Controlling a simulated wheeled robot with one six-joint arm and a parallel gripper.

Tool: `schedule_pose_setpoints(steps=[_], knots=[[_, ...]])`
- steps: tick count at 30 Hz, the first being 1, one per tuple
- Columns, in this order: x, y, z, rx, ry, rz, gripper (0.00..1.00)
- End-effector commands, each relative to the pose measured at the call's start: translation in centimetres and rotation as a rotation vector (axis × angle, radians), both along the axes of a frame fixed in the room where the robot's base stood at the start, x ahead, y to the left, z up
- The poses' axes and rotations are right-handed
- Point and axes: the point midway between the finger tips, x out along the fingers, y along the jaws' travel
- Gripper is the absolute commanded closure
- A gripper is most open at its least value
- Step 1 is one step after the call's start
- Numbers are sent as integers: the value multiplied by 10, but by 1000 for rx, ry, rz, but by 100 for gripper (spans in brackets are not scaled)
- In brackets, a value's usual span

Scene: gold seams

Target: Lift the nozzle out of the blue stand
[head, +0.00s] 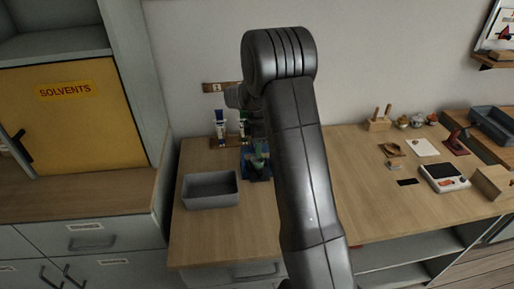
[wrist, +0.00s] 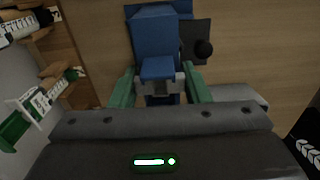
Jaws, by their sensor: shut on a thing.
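The blue stand (wrist: 155,35) is directly ahead of my gripper (wrist: 160,88) in the wrist view. It also shows on the bench in the head view (head: 248,170), partly behind my gripper. The green fingers are on either side of a small grey part, which I take to be the nozzle (wrist: 179,83), against the blue of the stand. My gripper is shut on it, low at the stand. The nozzle is mostly hidden, and I cannot tell whether it is clear of the stand.
A grey bin (head: 210,190) stands left of the stand. A wooden rack (head: 219,143) with tubes is behind it, close by. Scales (head: 443,177) and small items are far right. The bench middle is partly hidden by my arm.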

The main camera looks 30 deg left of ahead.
Motion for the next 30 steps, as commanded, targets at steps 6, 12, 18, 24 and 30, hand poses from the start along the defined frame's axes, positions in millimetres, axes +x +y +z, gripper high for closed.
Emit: schedule_pose_setpoints(steps=[6,12,18,24,30], knots=[[0,0,13,1,-1,0,70],[0,0,26,1,-2,0,70],[0,0,38,1,-1,0,70],[0,0,49,1,-1,0,70],[0,0,61,1,-1,0,70]])
